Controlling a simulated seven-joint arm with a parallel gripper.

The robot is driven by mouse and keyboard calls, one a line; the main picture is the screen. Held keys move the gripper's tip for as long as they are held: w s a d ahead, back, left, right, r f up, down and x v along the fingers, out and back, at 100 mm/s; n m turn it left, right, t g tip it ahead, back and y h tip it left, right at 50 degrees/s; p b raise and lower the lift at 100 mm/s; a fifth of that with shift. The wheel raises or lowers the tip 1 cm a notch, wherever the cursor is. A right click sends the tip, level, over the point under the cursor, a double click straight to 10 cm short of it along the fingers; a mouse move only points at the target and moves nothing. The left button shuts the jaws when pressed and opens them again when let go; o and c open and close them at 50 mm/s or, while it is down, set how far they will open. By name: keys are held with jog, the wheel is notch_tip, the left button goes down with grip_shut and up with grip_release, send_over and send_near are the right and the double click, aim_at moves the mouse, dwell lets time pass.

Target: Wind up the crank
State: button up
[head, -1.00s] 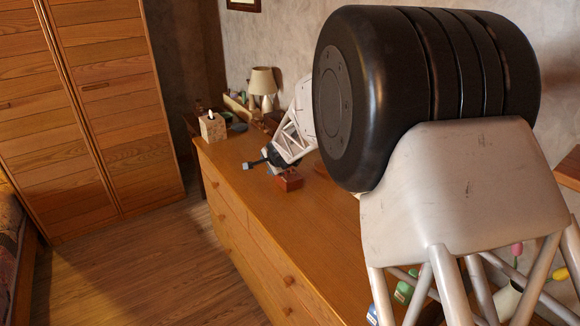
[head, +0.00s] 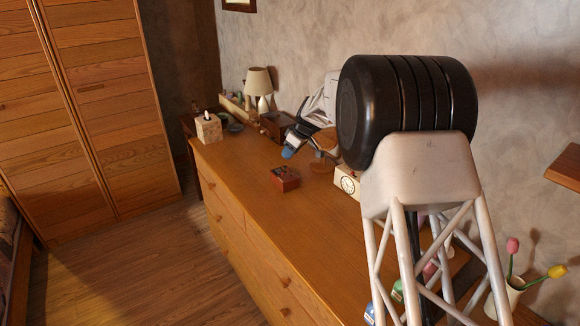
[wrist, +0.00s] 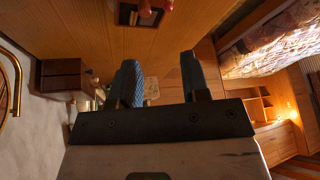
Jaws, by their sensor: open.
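A small red-brown box (head: 285,179) with a dark top sits on the wooden dresser top (head: 240,185); I take it for the thing with the crank, but the crank itself is too small to make out. It also shows at the top edge of the wrist view (wrist: 150,13), partly cut off. My gripper (head: 291,151) is open and empty, with blue pads, above the dresser just behind the box and apart from it. Its two fingers (wrist: 160,78) show spread in the wrist view.
A tissue box (head: 209,128), a lamp (head: 259,82) and a dark wooden box (head: 277,126) stand toward the far end. A round wooden stand (head: 323,142) and a white clock (head: 347,183) are close to my arm. The dresser's front strip is clear.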

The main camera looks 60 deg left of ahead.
aim_at(290, 173)
jog(key=w+n, duration=0.1)
jog(key=w+d+n+h, duration=0.1)
jog(key=n, duration=0.1)
jog(key=shift+w, duration=0.25)
jog(key=shift+f, duration=0.1)
jog(key=shift+x, duration=3.85)
jog(key=shift+c, duration=0.3)
grip_shut()
